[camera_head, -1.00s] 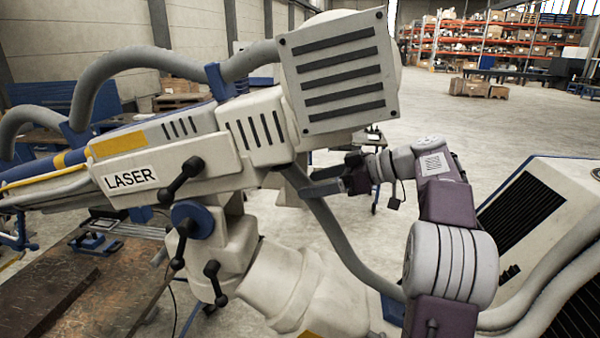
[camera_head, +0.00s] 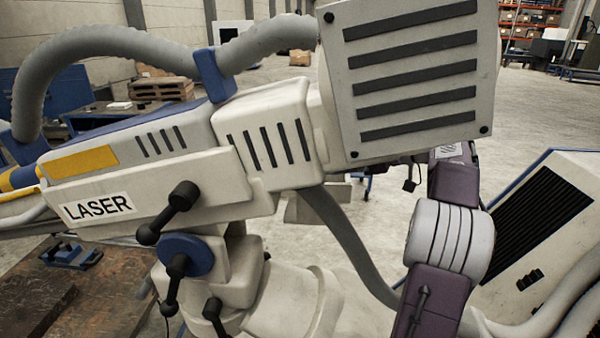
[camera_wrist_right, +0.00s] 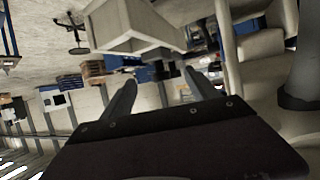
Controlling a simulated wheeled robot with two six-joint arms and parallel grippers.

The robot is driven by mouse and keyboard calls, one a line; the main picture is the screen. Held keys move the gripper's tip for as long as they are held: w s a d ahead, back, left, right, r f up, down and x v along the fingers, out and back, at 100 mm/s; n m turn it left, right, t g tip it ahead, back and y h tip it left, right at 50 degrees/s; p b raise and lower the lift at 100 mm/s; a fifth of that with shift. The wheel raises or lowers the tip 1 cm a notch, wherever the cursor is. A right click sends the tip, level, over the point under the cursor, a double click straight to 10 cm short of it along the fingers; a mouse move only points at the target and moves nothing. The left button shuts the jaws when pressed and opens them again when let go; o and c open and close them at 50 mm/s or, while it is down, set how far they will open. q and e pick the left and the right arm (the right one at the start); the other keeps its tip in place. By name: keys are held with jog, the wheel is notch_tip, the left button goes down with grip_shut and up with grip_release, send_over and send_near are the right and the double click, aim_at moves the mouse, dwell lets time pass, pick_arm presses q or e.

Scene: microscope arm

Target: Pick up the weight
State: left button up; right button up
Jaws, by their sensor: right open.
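A pale tapered block (camera_head: 312,208), which may be the weight, shows below the laser arm in the head view, partly hidden by a grey hose. A pale tapered block (camera_wrist_right: 132,28), likely the same one, is at the top of the right wrist view, beyond my fingertips and apart from them. My right gripper (camera_wrist_right: 160,88) is open with nothing between its fingers. In the head view my right forearm rises at the right, and its gripper is hidden behind the boxy laser head. My left gripper is not in view.
The laser arm (camera_head: 190,150) with its ribbed square head (camera_head: 415,80) fills the middle. Black knob handles (camera_head: 182,197) stick out below it. A grey hose (camera_head: 345,240) hangs close to my right arm. A vented cabinet (camera_head: 535,225) stands at the right.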

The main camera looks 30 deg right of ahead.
jog(key=p+x, duration=0.2)
jog(key=x, duration=0.1)
jog(key=shift+w+a+r, duration=0.1)
jog(key=shift+a, duration=0.35)
jog(key=p+x, duration=0.2)
jog(key=x, duration=0.2)
jog(key=shift+d+p, duration=0.1)
jog(key=shift+p, duration=0.2)
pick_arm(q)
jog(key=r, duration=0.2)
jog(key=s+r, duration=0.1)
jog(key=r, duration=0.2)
pick_arm(e)
jog(key=shift+w, duration=0.1)
jog(key=shift+w+f, duration=0.15)
jog(key=shift+f, duration=0.1)
jog(key=c, duration=0.9)
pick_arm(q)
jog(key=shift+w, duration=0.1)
pick_arm(e)
grip_shut()
jog(key=shift+r, duration=0.1)
